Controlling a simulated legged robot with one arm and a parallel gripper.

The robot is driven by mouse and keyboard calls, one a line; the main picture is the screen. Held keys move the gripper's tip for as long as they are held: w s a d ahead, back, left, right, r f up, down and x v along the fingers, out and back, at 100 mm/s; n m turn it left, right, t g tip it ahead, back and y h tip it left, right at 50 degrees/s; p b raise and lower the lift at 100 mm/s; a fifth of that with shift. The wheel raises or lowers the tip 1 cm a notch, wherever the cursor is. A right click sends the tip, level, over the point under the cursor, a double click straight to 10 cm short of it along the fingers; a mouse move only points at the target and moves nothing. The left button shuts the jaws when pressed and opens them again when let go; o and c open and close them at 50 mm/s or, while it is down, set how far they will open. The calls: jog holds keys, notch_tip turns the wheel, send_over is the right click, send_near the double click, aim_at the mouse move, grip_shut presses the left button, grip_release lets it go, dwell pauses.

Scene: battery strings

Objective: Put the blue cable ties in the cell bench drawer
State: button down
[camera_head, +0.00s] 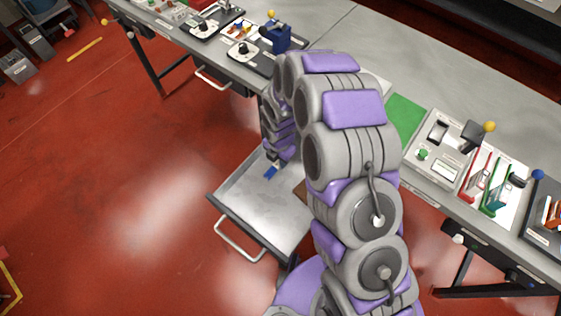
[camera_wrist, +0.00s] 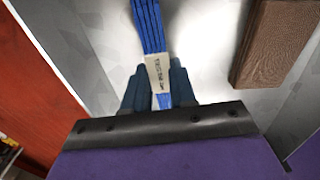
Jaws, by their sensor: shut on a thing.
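The blue cable ties (camera_wrist: 149,25) are a bundle with a white printed band around it. My gripper (camera_wrist: 160,88) is shut on the bundle at the band in the wrist view. In the head view the blue ties (camera_head: 271,172) show below my gripper (camera_head: 277,161), over the open drawer. The drawer (camera_head: 240,190) is a grey metal tray with a front handle, pulled out from under the bench. Its floor also shows behind the ties in the wrist view (camera_wrist: 205,60). I cannot tell whether the ties touch the drawer floor.
A brown block (camera_wrist: 275,40) lies in the drawer, right of the ties. My arm hides part of the drawer and bench. The grey bench (camera_head: 330,35) carries several devices and a green mat (camera_head: 404,118). Another drawer handle (camera_head: 212,80) is at upper left.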

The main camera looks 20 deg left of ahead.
jog(key=shift+a+f, duration=0.25)
jog(key=shift+f, duration=0.8)
jog(key=shift+d+r, duration=0.2)
jog(key=shift+d, duration=0.35)
jog(key=shift+d+f, duration=0.1)
jog(key=shift+d, duration=0.35)
jog(key=c, duration=1.4)
grip_release()
jog(key=o, duration=0.5)
jog(key=shift+s+a+f, duration=0.1)
jog(key=shift+a+f, duration=0.05)
jog(key=shift+a, duration=0.5)
jog(key=shift+d, duration=0.25)
jog(key=shift+a, duration=0.1)
